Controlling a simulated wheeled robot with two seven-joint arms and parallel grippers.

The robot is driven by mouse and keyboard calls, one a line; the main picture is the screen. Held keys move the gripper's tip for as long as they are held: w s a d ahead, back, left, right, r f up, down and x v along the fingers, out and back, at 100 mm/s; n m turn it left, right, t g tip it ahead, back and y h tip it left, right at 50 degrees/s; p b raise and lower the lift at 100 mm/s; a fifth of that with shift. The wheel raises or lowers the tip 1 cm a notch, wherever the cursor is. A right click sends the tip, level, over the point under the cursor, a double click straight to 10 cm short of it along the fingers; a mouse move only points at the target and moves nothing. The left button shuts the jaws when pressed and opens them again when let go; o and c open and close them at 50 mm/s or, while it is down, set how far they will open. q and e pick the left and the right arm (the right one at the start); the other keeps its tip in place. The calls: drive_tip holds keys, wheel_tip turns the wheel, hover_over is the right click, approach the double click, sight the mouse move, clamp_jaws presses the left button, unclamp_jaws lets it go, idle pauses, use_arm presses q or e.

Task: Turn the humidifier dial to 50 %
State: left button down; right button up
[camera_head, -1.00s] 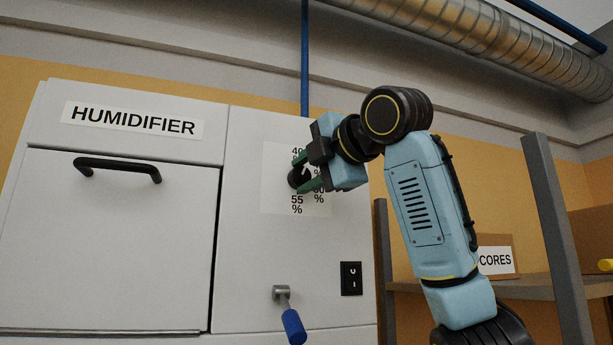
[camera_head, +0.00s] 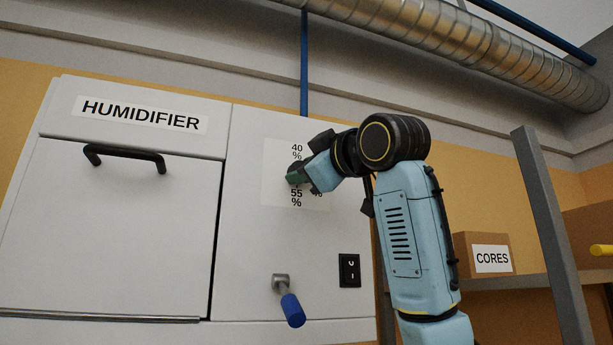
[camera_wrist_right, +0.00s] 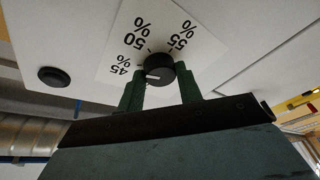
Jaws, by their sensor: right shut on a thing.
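The humidifier dial (camera_wrist_right: 160,70) is a round black knob with a white pointer line, on a white scale sheet (camera_wrist_right: 108,65). In the right wrist view the sheet shows 45 %, 50 % and 55 %. The pointer line points to the left, on the side of the 45 % label; its exact reading is hard to tell. My right gripper (camera_wrist_right: 160,84) is shut on the dial, one green finger on each side. In the head view my right gripper (camera_head: 293,178) covers most of the dial and part of the scale. My left gripper is not in view.
The humidifier (camera_head: 130,210) has a door with a black handle (camera_head: 124,158). Below the dial are a blue-gripped lever (camera_head: 291,309) and a black switch (camera_head: 349,270). A shelf with a CORES box (camera_head: 483,254) stands at the right, behind a grey post (camera_head: 552,235).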

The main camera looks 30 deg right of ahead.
drive_tip(key=shift+w+a+f+m+t+h+b, duration=0.15)
drive_tip(key=shift+m+h+b, duration=0.45)
drive_tip(key=shift+m, duration=1.15)
drive_tip(key=shift+s+m+t+h+b, duration=0.1)
drive_tip(key=shift+m+t+h+b, duration=0.35)
drive_tip(key=shift+m, duration=1.25)
drive_tip(key=shift+w+a+f+m+h+b, duration=0.1)
drive_tip(key=shift+m+h+b, duration=0.65)
drive_tip(key=shift+m, duration=1)
drive_tip(key=o, duration=1)
drive_tip(key=shift+r, duration=0.1)
drive_tip(key=b+v, duration=0.5)
drive_tip(key=v, duration=0.8)
drive_tip(key=shift+s, duration=0.2)
